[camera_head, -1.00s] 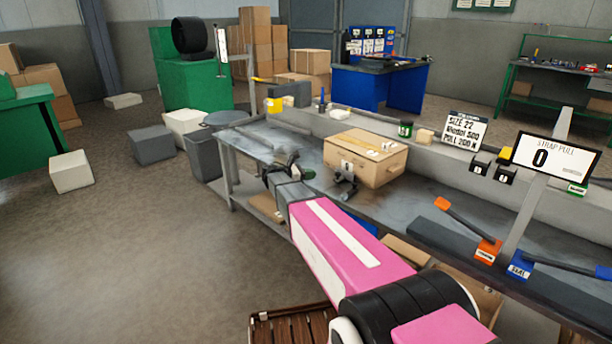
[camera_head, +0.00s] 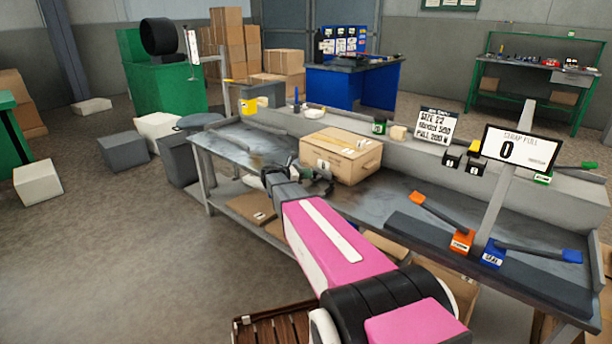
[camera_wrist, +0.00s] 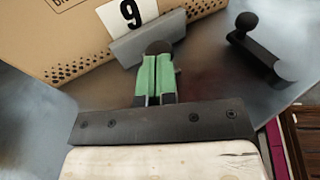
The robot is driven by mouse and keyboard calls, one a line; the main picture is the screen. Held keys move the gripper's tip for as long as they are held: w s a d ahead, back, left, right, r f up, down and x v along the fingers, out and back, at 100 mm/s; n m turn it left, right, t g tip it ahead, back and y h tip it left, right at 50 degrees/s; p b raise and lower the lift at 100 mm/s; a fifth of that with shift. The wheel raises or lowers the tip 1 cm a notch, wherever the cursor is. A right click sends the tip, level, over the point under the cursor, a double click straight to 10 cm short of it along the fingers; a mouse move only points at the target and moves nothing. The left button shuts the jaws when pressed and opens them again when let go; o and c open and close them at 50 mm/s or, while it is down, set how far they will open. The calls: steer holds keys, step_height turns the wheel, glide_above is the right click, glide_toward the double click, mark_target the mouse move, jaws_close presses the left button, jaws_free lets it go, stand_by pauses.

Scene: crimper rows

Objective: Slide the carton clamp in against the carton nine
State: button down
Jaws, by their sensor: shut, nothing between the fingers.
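Carton nine (camera_head: 343,158) is a tan box on the grey bench; its "9" label (camera_wrist: 127,12) shows in the wrist view. The carton clamp (camera_wrist: 146,40) shows there as a grey angled plate with a dark round knob, at the carton's lower front face. I cannot tell whether plate and carton touch. My gripper (camera_wrist: 156,78) has green fingers, shut together and empty, right behind the knob; their tips overlap it in view. In the head view my gripper (camera_head: 287,174) is at the carton's near left side, and the clamp is hard to make out.
A black knobbed fitting (camera_wrist: 262,48) stands on the bench right of my fingers. An orange lever (camera_head: 440,215) and a blue lever (camera_head: 540,250) lie farther right. The bench left of the carton is mostly clear.

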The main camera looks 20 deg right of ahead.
mark_target(320, 170)
steer(key=shift+w+d, duration=0.55)
steer(key=shift+d, duration=0.25)
steer(key=shift+w+d, duration=0.55)
steer(key=shift+d, duration=0.2)
steer(key=shift+s+a, duration=0.1)
